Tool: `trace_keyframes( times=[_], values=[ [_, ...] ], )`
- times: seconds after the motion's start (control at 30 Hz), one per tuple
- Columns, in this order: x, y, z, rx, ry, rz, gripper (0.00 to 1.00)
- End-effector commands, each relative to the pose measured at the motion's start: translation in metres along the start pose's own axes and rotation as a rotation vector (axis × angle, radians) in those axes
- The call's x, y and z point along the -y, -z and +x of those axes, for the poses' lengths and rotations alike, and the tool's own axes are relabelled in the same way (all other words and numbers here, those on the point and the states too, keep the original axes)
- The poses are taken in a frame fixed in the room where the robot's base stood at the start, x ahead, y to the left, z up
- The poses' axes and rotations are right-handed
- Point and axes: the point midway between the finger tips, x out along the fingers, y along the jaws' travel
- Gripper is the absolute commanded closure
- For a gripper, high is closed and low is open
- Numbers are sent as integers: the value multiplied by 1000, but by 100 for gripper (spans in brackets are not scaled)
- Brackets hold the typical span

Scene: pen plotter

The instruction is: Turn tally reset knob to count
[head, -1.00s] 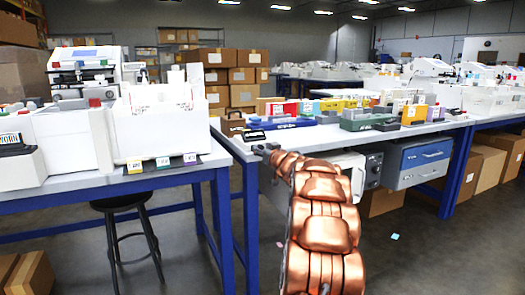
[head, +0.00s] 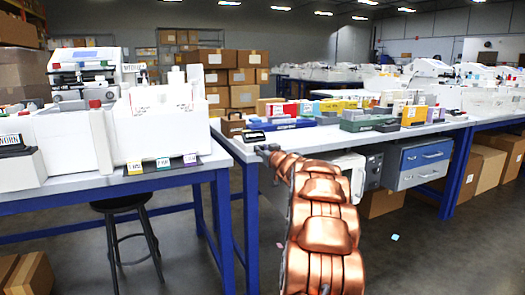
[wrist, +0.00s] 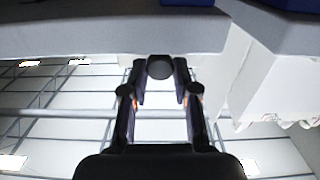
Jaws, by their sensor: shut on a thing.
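A round dark grey knob (wrist: 160,67) sits between my fingertips in the wrist view, close to a pale grey edge. My gripper (wrist: 160,80) is shut on it, with one black finger on each side. In the head view my gripper (head: 263,149) is at the left front corner of the right-hand table, mostly hidden by my copper arm. The knob cannot be made out there. A small black-and-white label or display (head: 255,136) lies on the table just above my gripper. I cannot read the knob's setting.
The blue-framed table (head: 226,147) holds colored blocks and boxes. A blue-grey drawer unit (head: 424,160) hangs below it, right of my arm. A left table (head: 70,185) carries white machines, with a black stool (head: 125,204) below. Floor between the tables is partly open.

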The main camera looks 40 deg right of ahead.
Motion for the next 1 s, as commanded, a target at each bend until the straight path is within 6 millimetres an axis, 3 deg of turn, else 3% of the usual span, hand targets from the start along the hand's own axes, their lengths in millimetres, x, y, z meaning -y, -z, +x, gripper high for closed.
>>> trace_keyframes(
  times=[0.53,0.57,0.6,0.77,1.0],
  values=[
    [0,0,0,1,-1,-98,100],
    [0,0,0,1,-1,-98,68],
    [0,0,0,1,-1,-98,64],
    [0,0,0,1,-1,-97,48],
    [0,0,0,0,-1,-97,48]
  ],
)
